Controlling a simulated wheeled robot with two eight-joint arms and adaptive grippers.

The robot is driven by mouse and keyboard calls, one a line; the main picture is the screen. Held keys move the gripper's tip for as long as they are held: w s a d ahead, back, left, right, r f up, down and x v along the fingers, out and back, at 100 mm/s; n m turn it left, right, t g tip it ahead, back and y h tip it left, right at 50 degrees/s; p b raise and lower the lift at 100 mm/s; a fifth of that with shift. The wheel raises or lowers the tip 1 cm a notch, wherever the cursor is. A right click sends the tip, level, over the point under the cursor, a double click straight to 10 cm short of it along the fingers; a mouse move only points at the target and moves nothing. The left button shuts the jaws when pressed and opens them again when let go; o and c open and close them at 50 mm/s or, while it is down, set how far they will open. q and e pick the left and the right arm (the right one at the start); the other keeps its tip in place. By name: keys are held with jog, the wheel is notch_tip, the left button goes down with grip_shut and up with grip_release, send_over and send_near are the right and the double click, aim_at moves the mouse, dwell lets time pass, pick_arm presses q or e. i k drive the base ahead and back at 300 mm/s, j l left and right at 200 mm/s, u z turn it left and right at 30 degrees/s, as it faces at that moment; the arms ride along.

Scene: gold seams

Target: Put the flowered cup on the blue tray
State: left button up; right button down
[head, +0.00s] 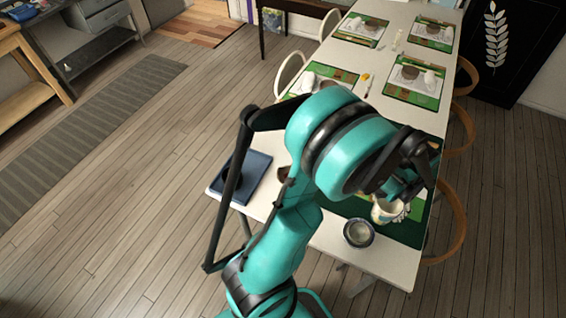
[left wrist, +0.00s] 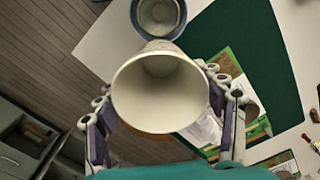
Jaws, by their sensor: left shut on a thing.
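The flowered cup (head: 385,212) is white with a faint coloured mark, at the right front of the table. My left gripper (head: 405,195) is shut on it, partly hidden by my own arm. In the left wrist view the cup (left wrist: 160,90) shows its open mouth and pale inside between the two fingers of the left gripper (left wrist: 163,112). I cannot tell whether the cup touches the table. The blue tray (head: 256,168) lies at the table's left edge, partly hidden behind my arm. My right gripper is not in view.
A grey bowl (head: 358,233) stands just left of the cup, near the front edge; it also shows in the left wrist view (left wrist: 158,14). A dark green mat (head: 408,233) lies by the cup. A small brown object (head: 283,173) is beside the tray. Several place settings lie farther back.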

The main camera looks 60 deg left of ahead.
aim_at(249, 164)
jog(key=i+j+u, duration=0.1)
jog(key=j+u, duration=0.25)
jog(key=i+j+u, duration=0.15)
jog(key=u, duration=0.25)
jog(key=i+j+u, duration=0.15)
jog(key=u, duration=0.2)
